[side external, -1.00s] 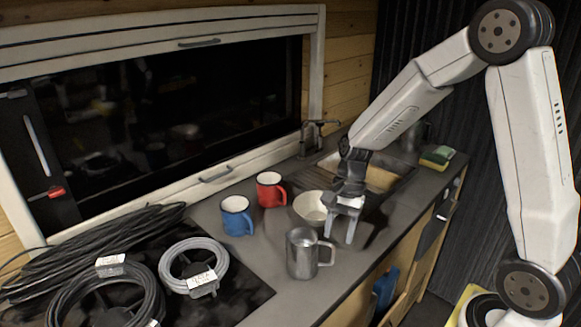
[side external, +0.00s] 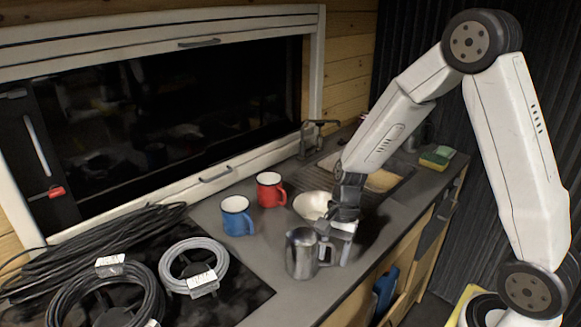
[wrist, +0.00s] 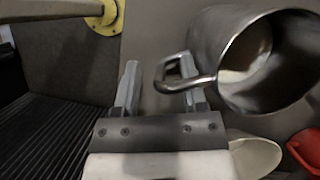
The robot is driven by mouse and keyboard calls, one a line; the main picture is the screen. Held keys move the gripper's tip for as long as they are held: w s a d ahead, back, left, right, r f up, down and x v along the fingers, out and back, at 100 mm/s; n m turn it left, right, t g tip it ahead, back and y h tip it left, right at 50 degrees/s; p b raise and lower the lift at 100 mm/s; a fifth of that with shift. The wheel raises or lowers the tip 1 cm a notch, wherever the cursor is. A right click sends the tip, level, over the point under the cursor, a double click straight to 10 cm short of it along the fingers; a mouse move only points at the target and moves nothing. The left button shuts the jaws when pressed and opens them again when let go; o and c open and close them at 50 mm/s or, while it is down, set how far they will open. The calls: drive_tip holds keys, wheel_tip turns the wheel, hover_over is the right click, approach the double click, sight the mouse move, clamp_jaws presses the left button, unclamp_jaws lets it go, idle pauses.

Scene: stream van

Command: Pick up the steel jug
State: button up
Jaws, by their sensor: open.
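The steel jug (side external: 301,254) stands upright on the dark counter in the side external view, its handle toward the right. In the wrist view the jug (wrist: 235,60) is at the upper right, with its handle (wrist: 170,84) reaching left between my fingers. My gripper (side external: 335,253) is low beside the jug at its handle side. In the wrist view my gripper (wrist: 160,82) is open; the right finger overlaps the handle loop and the left finger is clear of it. I cannot tell whether a finger touches the handle.
A cream bowl (side external: 311,204) stands just behind my gripper. A blue mug (side external: 234,218) and a red mug (side external: 269,190) stand behind the jug. Coiled cables (side external: 192,262) lie to the left. The sink (side external: 383,181) and a sponge (side external: 437,157) are at the back right. The counter's front edge is close.

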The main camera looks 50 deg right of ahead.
clamp_jaws()
idle(1.4)
